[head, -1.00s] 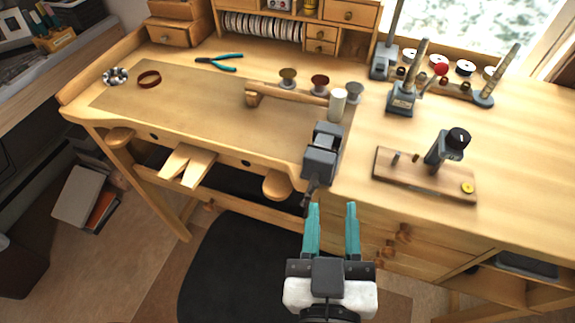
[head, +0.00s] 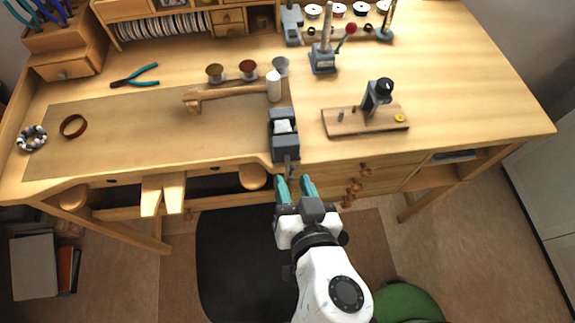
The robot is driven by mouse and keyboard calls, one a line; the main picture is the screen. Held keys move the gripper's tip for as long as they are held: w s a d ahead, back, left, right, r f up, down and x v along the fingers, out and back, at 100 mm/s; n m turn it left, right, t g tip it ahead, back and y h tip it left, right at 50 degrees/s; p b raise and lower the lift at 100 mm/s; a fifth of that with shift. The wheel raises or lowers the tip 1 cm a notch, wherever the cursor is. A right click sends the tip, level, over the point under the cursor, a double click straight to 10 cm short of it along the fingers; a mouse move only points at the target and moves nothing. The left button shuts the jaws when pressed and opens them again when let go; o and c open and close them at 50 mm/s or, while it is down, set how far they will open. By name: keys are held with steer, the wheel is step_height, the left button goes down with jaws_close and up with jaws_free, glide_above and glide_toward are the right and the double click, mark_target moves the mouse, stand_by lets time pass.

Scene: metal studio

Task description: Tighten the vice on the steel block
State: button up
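The grey vice (head: 286,146) is fixed at the front edge of the workbench. A small pale steel block (head: 283,126) shows between its jaws; I cannot tell whether both jaws touch it. The vice's dark screw and handle (head: 289,166) stick out from its front, over the bench edge. My gripper (head: 294,182) has teal fingers and is just in front of the vice, close to the handle. The fingers are apart with a gap between them, and nothing shows between them. I cannot tell whether a fingertip touches the handle.
A wooden board with a grey stand (head: 365,119) is to the right. Teal pliers (head: 134,76) and a bracelet (head: 73,126) lie left. A bench peg (head: 163,194) juts from the front edge.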

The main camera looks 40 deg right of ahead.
mark_target(291, 180)
steer(key=shift+p+x, duration=0.4)
steer(key=shift+x, duration=1.75)
jaws_close()
